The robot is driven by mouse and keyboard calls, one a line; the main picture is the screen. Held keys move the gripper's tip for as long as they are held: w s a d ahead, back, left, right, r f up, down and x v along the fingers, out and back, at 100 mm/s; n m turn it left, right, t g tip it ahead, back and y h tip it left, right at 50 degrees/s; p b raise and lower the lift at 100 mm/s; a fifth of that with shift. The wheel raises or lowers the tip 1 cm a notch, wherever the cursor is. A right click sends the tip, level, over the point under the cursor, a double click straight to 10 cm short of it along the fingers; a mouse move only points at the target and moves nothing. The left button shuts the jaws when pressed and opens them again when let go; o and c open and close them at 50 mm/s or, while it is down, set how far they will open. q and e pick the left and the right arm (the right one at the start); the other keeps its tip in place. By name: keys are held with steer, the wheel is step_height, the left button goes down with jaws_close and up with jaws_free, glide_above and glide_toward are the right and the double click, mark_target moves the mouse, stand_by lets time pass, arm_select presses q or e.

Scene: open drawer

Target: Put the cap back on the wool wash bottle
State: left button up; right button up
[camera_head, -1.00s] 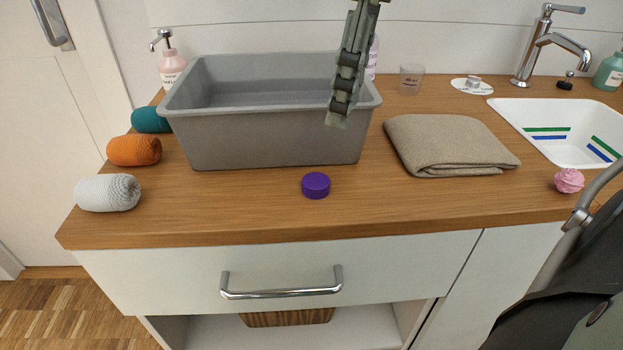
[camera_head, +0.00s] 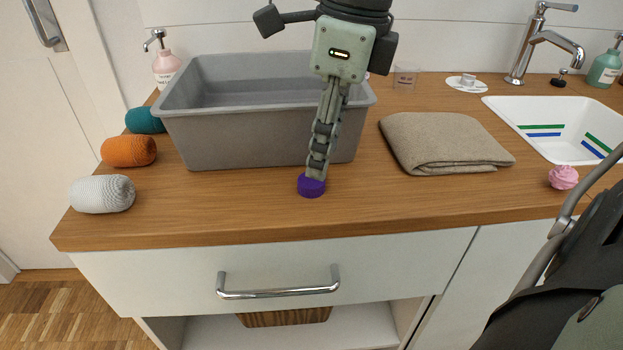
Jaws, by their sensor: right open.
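The purple cap (camera_head: 311,187) lies on the wooden countertop in front of the grey basin, near the counter's front edge. My right gripper (camera_head: 316,174) points down from above, with its fingertips right at the cap's top, overlapping it in the picture. It is open, and seen edge-on, so whether the fingers touch the cap cannot be told. A bottle behind the basin is almost wholly hidden behind my right gripper and wrist; its label cannot be read. My left gripper is out of view.
The grey basin (camera_head: 240,140) stands just behind the cap. A folded beige towel (camera_head: 445,140) lies to the right, then a white sink (camera_head: 560,145) and a pink item (camera_head: 563,177). Yarn rolls (camera_head: 129,151) line the left edge. The counter front is clear.

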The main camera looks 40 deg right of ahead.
mark_target(311, 185)
steer(key=f, duration=0.2)
steer(key=w+a+f, duration=0.1)
steer(key=f, duration=0.1)
steer(key=shift+f, duration=0.1)
steer(key=c, duration=0.5)
